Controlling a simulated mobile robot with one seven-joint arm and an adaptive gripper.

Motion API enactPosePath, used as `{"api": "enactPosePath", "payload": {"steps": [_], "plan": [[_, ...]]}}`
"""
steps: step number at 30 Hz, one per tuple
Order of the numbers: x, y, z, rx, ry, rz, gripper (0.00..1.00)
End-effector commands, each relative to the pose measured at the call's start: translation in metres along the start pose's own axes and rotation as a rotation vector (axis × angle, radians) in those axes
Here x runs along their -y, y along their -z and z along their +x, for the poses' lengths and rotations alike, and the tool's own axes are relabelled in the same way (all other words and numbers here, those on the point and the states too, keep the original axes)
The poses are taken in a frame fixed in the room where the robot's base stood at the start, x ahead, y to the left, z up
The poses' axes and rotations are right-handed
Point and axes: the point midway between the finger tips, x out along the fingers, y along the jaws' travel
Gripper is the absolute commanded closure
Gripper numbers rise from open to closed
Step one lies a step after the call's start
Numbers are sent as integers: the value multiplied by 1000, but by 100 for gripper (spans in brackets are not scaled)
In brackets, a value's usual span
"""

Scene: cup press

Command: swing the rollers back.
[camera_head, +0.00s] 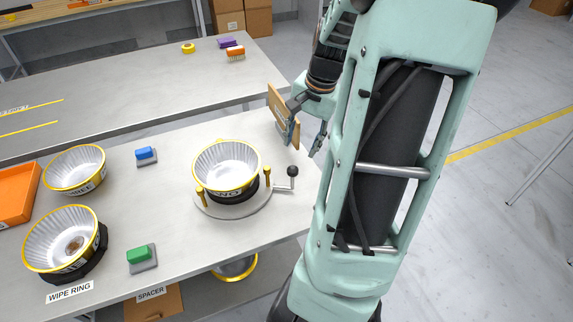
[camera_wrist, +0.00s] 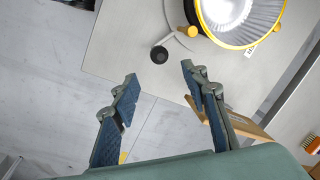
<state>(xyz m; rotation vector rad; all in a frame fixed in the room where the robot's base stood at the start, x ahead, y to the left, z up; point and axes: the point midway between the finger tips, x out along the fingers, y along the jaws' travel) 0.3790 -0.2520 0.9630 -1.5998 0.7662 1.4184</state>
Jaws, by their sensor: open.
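A fluted silver cup with a yellow rim (camera_head: 227,160) sits on a black base over a round grey plate (camera_head: 235,210) near the bench's right end. Two upright yellow rollers, one at the left (camera_head: 201,195) and one at the right (camera_head: 267,180), stand close to the cup's rim. A bent lever with a black ball knob (camera_head: 292,171) sticks out to the right. In the wrist view the knob (camera_wrist: 159,54) shows just beyond the fingertips, beside a roller (camera_wrist: 188,31). My gripper (camera_head: 304,140), also in the wrist view (camera_wrist: 160,78), is open and empty, apart from the knob.
A wooden board (camera_head: 277,108) stands on the bench close to my gripper. Two more cups (camera_head: 75,170) (camera_head: 62,235), a blue button (camera_head: 147,153) and a green button (camera_head: 141,253) are to the left. The bench around the plate is mostly clear.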

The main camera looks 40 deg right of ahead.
Motion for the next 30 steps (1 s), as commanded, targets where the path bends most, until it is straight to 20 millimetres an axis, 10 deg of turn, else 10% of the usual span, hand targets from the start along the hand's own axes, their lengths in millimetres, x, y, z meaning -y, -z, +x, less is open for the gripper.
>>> {"api": "enactPosePath", "payload": {"steps": [18, 30], "plan": [[-1, -2, 94, 7, -1, -1, 59], [-1, -1, 108, 3, -1, 0, 59]]}}
